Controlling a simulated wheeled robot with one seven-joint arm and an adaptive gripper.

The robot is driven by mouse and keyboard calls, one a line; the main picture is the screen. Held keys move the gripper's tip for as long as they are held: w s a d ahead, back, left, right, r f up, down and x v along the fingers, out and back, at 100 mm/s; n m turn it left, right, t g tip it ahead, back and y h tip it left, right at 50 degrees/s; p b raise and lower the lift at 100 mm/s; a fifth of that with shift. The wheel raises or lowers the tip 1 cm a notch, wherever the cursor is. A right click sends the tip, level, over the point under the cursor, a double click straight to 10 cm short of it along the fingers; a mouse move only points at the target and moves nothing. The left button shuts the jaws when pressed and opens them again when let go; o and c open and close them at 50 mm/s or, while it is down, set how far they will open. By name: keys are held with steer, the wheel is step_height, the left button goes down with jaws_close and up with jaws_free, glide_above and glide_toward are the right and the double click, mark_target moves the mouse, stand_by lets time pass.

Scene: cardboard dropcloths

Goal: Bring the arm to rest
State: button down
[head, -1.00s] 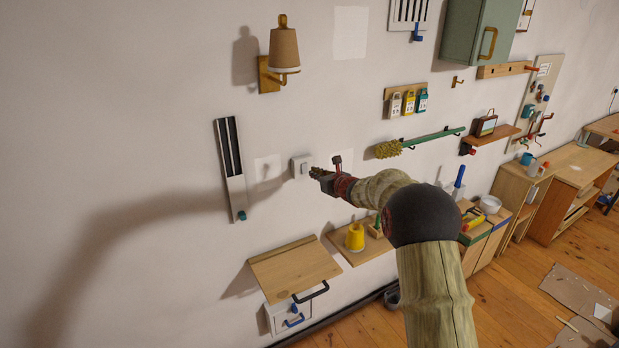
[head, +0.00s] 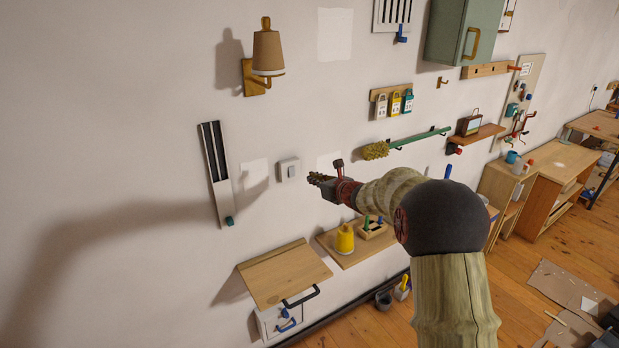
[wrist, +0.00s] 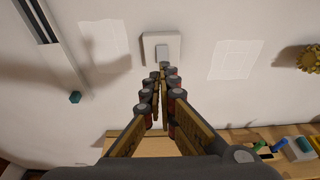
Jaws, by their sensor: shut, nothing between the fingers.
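My gripper (head: 316,179) is at the end of my raised arm, in front of the white wall. Its fingers are shut with nothing between them, and they also show in the wrist view (wrist: 163,75). A white light switch (head: 289,170) is on the wall just left of the fingertips in the head view. In the wrist view the switch (wrist: 161,48) lies straight beyond the fingertips, and a gap shows between them in the head view.
A slotted panel with a teal slider (head: 218,175) is left of the switch. A wall lamp (head: 267,55) hangs above. A wooden flap (head: 283,273) and a shelf with a yellow object (head: 345,240) are below. A green-handled brush (head: 405,143) is at right.

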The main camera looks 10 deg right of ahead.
steer(key=s+a+f+n+g+y, duration=0.2)
steer(key=s+a+f+n+g, duration=0.2)
steer(key=s+a+f+n, duration=0.4)
steer(key=s+a+n+g+b, duration=0.25)
steer(key=s+n+g, duration=0.25)
steer(key=s+n, duration=1.05)
steer(key=s+d+n+h+b, duration=0.2)
steer(key=s+n, duration=0.1)
steer(key=s, duration=0.8)
steer(key=s+d+r+n+h+b, duration=0.1)
steer(key=s+d+n+h+b, duration=0.1)
steer(key=s, duration=1)
steer(key=s+d+r+n+h+b, duration=0.1)
steer(key=s+n, duration=0.3)
steer(key=s, duration=0.7)
steer(key=shift+s+d+t+h+b, duration=0.3)
steer(key=shift+s+d+h+b, duration=0.1)
steer(key=shift+d+h, duration=0.4)
